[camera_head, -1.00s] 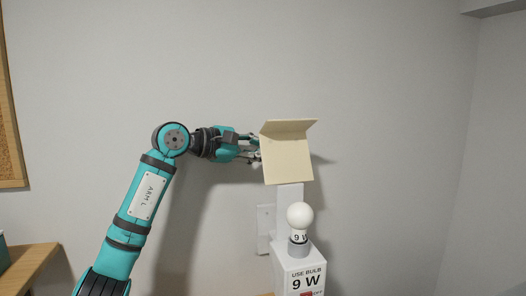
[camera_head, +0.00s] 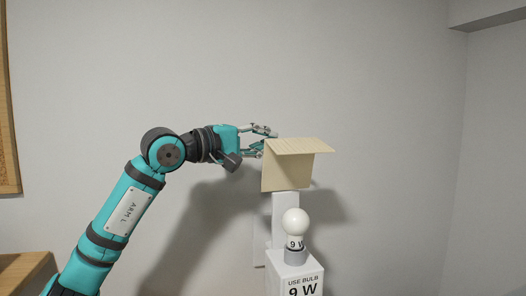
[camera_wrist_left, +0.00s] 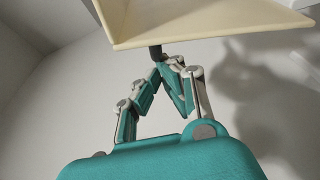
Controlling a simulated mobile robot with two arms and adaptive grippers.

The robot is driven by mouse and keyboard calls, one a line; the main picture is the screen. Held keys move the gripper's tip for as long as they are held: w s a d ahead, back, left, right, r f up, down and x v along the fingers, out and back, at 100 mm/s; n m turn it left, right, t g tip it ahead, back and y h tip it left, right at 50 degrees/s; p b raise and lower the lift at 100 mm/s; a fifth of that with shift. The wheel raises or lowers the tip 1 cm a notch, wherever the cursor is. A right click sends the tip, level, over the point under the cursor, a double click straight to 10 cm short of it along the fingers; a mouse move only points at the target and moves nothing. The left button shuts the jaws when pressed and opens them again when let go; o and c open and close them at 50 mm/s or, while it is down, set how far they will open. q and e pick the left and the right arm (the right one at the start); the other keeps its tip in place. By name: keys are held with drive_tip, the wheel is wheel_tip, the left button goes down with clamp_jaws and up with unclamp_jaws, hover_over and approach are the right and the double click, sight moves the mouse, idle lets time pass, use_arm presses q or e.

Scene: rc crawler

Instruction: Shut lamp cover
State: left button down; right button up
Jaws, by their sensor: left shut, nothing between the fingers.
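The lamp cover (camera_head: 286,174) is a cream folded panel above the lamp. It is raised, with its upper flap (camera_head: 305,146) jutting out to the right and its other panel hanging below. The white bulb (camera_head: 295,221), marked 9 W, stands upright and uncovered on the white lamp base (camera_head: 297,277). My left gripper (camera_head: 270,142) is shut and empty at the upper left edge of the cover, its tips partly behind it. In the left wrist view the fingers (camera_wrist_left: 164,58) meet just below the cover's cream edge (camera_wrist_left: 205,22); whether they touch it is unclear. My right gripper is out of view.
A grey wall (camera_head: 400,130) stands close behind the lamp. A wooden surface (camera_head: 25,272) is at the lower left and a cork board (camera_head: 8,100) hangs at the left edge. The room right of the lamp is clear.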

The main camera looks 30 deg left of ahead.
sight(273, 141)
use_arm(q)
drive_tip(key=s+d+m+b, duration=0.1)
drive_tip(key=s+d+m, duration=0.1)
drive_tip(key=m, duration=0.1)
drive_tip(key=shift+d+r+t+h+b, duration=0.1)
drive_tip(key=shift+d+t+h+b, duration=0.05)
drive_tip(key=shift+t+h+b, duration=0.2)
drive_tip(key=shift+s+d+m+b, duration=0.5)
drive_tip(key=shift+d+m+b, duration=0.1)
drive_tip(key=shift+m, duration=0.4)
drive_tip(key=s+d+m+b, duration=0.1)
drive_tip(key=d+f+m+h+b, duration=0.1)
drive_tip(key=m, duration=0.1)
drive_tip(key=s+d+m+h+b, duration=0.1)
drive_tip(key=m, duration=0.1)
drive_tip(key=shift+s+f+t, duration=0.3)
drive_tip(key=shift+s+t, duration=0.05)
drive_tip(key=s+d+f+m+h+b, duration=0.1)
drive_tip(key=m+b, duration=0.1)
drive_tip(key=s+d+f+m+b, duration=0.1)
drive_tip(key=d+f+m+b, duration=0.1)
drive_tip(key=shift+s+d+f+h, duration=0.1)
drive_tip(key=shift+s+f+h, duration=0.15)
drive_tip(key=shift+h, duration=0.1)
